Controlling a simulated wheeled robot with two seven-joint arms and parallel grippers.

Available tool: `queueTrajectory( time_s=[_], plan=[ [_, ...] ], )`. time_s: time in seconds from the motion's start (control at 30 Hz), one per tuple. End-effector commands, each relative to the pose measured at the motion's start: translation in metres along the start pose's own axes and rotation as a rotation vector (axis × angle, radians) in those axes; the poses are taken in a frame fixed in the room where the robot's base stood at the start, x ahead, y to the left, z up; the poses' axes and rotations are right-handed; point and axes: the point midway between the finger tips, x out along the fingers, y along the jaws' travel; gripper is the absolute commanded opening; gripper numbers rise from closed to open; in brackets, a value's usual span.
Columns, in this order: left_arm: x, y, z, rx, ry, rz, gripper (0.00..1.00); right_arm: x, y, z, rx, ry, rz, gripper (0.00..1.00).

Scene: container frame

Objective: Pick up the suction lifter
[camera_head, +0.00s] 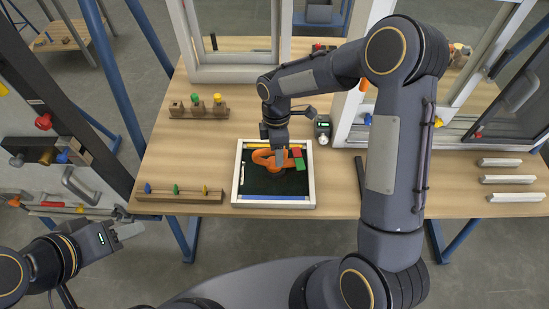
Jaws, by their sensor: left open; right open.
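The suction lifter, an orange handled tool (262,158), lies in a white-framed tray with a dark floor (236,186) near the middle of the table. My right gripper (281,160) reaches down from above at the lifter's right part. Its jaws are open, and I cannot tell whether they straddle the handle or touch it. The gripper hides part of the lifter. My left gripper (130,231) is open and empty, low on the left, off the table's front edge and far from the lifter.
A red and green block (298,158) sits in the tray right of the lifter. Wooden peg racks stand left, one behind (200,112) and one in front (180,196). White window frames (236,74) stand behind. White bars (514,197) lie at right.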

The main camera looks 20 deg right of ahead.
Motion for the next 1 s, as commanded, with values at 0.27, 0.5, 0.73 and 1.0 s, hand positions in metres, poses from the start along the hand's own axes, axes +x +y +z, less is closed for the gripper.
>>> queueTrajectory(
  time_s=[0.27, 0.5, 0.73, 1.0],
  plan=[
    [0.0002, 0.0, 0.0002, 0.0, 0.0, 0.0, 0.45, 0.001, 0.0002, 0.0001, 0.001, 0.0, 0.001, 0.36],
    [0.0001, 0.0, 0.0001, 0.0, 0.0, 0.0, 0.45, 0.0009, 0.0001, 0.0001, 0.001, 0.0, 0.0, 0.05],
    [0.0001, 0.0, 0.0001, 0.0, 0.0, 0.0, 0.45, 0.0007, -0.0001, 0.0002, 0.002, 0.0, 0.0, 0.0],
    [0.0008, -0.0003, 0.0005, 0.0, 0.0, 0.0, 0.45, -0.0037, -0.0007, 0.0002, 0.002, 0.0, 0.0, 0.0]
  ],
)
